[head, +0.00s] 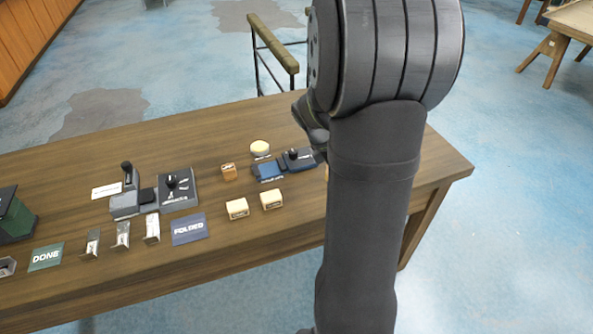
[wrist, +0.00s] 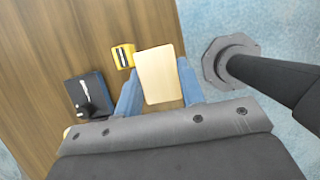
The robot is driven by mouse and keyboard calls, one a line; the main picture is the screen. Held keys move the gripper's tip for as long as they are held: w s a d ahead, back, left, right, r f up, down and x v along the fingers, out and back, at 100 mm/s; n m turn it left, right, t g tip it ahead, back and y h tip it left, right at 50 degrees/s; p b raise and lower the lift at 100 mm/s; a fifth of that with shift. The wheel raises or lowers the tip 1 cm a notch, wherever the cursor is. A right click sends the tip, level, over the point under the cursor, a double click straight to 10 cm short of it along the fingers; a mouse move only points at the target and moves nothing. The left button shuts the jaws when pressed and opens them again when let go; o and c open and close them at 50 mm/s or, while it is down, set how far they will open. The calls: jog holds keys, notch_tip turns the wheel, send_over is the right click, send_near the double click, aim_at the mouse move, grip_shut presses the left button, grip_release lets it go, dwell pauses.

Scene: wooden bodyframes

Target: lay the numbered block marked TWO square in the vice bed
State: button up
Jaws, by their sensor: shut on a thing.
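My gripper (wrist: 159,88) is in the wrist view, its two blue fingers on either side of a pale wooden block (wrist: 160,72). It is shut on this block, which is held above the wooden bench. No number shows on the face towards the camera. In the head view my arm hides the gripper and the held block. Two pale blocks with dark marks stand on the bench, a left one (head: 237,209) and a right one (head: 271,199); their marks are too small to read. A grey vice-like fixture (head: 124,206) stands at the left; I cannot tell its bed clearly.
A dark plate with a knob (head: 180,190) stands beside the grey fixture. A blue fixture (head: 268,171), a small orange block (head: 228,172) and a round pale piece (head: 260,148) are further back. In the wrist view, a yellow block (wrist: 123,56) lies close to the left finger.

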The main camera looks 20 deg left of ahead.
jog(key=w+a, duration=0.5)
jog(key=a, duration=0.7)
send_over(272, 169)
jog(key=f, duration=0.6)
jog(key=shift+s+a+f, duration=0.1)
jog(key=shift+s+a, duration=0.2)
jog(key=shift+s, duration=0.05)
jog(key=shift+s+a+f, duration=0.1)
jog(key=shift+a+f, duration=0.25)
jog(key=shift+f, duration=1.85)
jog(key=shift+f, duration=0.2)
jog(key=o, duration=1)
jog(key=shift+r, duration=0.1)
